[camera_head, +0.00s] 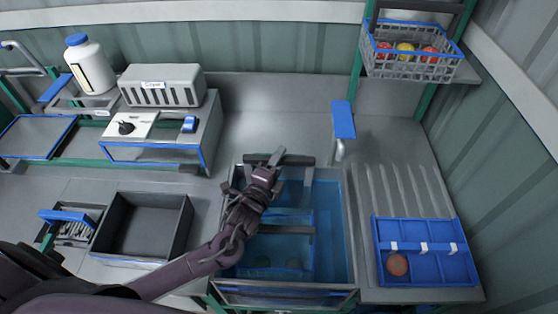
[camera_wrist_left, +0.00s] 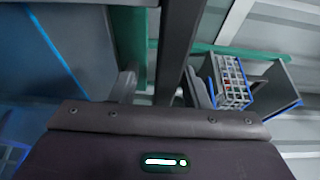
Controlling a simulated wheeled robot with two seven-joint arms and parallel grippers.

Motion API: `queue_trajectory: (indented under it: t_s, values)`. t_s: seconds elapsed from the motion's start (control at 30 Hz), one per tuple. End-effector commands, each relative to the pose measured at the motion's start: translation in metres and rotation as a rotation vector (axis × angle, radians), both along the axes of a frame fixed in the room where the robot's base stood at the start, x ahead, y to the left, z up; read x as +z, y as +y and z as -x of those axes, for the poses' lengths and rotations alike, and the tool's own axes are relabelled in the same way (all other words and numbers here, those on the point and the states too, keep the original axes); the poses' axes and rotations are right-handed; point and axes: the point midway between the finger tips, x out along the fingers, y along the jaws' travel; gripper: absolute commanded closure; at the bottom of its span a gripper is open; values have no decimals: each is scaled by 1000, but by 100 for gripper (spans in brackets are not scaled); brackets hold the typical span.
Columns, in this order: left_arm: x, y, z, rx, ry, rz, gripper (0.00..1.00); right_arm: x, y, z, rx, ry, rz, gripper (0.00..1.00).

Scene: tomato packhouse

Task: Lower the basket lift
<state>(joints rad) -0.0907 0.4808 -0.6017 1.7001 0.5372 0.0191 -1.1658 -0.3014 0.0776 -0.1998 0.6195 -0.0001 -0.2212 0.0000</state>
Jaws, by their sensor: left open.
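A tank (camera_head: 352,215) filled with blue water is set into the counter. A blue basket (camera_head: 308,262) is in the water, and its exact depth is hard to judge. A dark horizontal bar (camera_head: 300,161) with a metal upright below its right part is at the tank's back edge. My left gripper (camera_head: 276,160) is at this bar, with my arm across the tank's left part. In the left wrist view, the dark bar (camera_wrist_left: 178,45) runs between the open fingers of my gripper (camera_wrist_left: 160,88); contact cannot be told. My right gripper is out of view.
A blue divided tray (camera_head: 424,284) with one round reddish item is right of the tank. A grey bin (camera_head: 143,225) stands left. A wire basket of tomatoes (camera_head: 412,67) is on the upper right shelf. A blue-topped tap (camera_head: 343,120) stands behind the tank.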

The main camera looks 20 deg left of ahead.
Motion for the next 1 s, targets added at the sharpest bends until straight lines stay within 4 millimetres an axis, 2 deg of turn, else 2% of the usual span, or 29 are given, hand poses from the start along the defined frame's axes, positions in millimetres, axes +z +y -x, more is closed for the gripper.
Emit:
queue_trajectory:
  t_s: [0.2,0.43,0.6,1.0]
  values:
    - [3,3,34,-2,7,-1,58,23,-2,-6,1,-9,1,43]
    - [1,7,67,-1,6,-1,58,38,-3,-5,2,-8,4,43]
    - [-1,8,76,-1,4,0,58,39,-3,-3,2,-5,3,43]
    - [-1,8,75,-1,3,0,58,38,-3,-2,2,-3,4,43]
